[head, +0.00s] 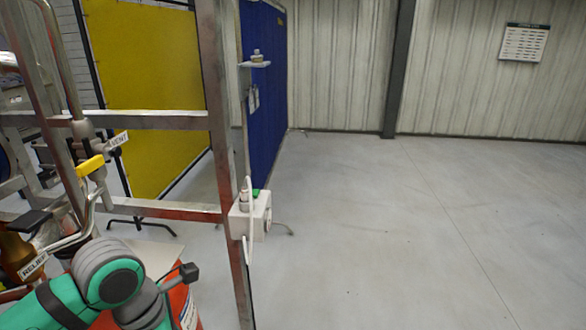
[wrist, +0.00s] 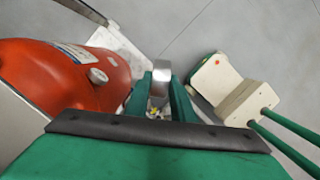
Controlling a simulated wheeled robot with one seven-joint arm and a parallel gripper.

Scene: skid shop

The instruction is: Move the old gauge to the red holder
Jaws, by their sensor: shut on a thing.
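In the wrist view my gripper (wrist: 160,100) points down past its green palm, with its green fingers closed on a small, silvery, round-edged thing (wrist: 161,76). It looks like the old gauge seen edge-on; its dial face does not show. The held thing is above the grey floor, beside a red vessel on the left. In the head view my arm is at the lower left, and the gripper and the held thing cannot be made out. I cannot make out a red holder in either view.
The red vessel (wrist: 65,75) shows at the lower left of the head view too (head: 183,306). A yellow valve handle (head: 90,165) is at left. Floor at right is clear.

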